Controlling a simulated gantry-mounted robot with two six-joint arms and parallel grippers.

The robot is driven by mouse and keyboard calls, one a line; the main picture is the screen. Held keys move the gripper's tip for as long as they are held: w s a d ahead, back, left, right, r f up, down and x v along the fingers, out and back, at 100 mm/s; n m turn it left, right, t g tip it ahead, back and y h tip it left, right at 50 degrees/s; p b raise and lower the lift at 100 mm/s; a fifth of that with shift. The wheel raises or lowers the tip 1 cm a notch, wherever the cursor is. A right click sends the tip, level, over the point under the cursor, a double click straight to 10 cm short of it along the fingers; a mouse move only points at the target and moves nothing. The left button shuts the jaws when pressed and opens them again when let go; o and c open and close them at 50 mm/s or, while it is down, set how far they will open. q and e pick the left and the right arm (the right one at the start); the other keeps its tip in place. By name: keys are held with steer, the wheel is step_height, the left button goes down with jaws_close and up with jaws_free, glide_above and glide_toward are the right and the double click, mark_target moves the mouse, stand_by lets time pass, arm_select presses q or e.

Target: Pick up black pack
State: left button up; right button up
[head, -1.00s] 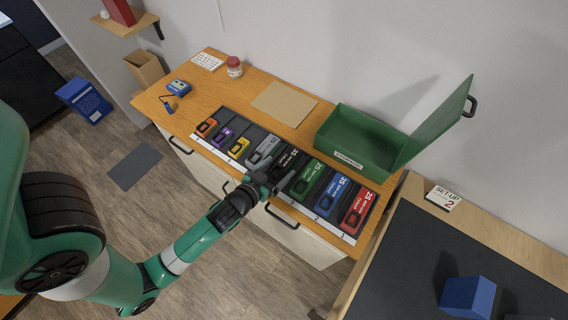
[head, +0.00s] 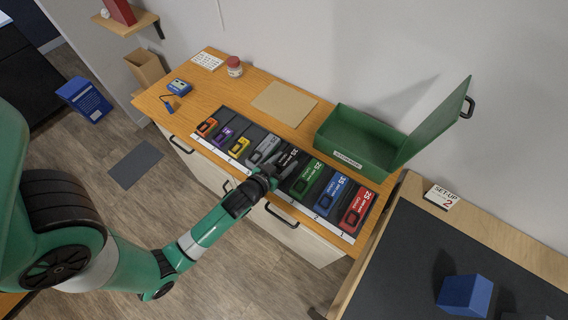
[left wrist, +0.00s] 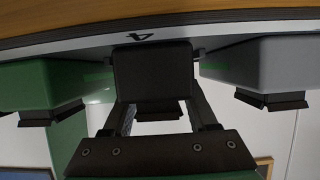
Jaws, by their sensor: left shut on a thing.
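The black pack (head: 289,158) lies in the row on the dark tray, between the grey pack and the green pack. My left gripper (head: 278,175) is at its front end, and the gripper hides part of it. In the left wrist view the black pack (left wrist: 152,72) sits between the two fingers, which are shut on it, behind a label reading 4. I cannot tell whether it is lifted off the tray. My right gripper is not in view.
The green pack (head: 307,178) and grey pack (head: 264,149) stand close on either side. Blue (head: 332,195) and red (head: 358,208) packs are farther right. An open green storage box (head: 346,159) stands behind, beside a tan mat (head: 284,103).

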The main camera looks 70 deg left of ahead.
mark_target(284, 161)
arm_select(q)
jaws_close()
steer(key=shift+r, duration=0.1)
steer(key=shift+r, duration=0.25)
step_height(284, 161, up, 2)
steer(key=shift+r, duration=0.25)
steer(key=s+r, duration=0.2)
steer(key=r, duration=0.1)
steer(key=s+d+r+p, duration=0.1)
steer(key=s+r, duration=0.2)
steer(key=shift+s+d+r, duration=0.15)
steer(key=shift+r, duration=0.15)
steer(key=s+d+r+p, duration=0.2)
steer(key=s+r, duration=0.1)
steer(key=s, duration=0.5)
steer(key=shift+r, duration=0.15)
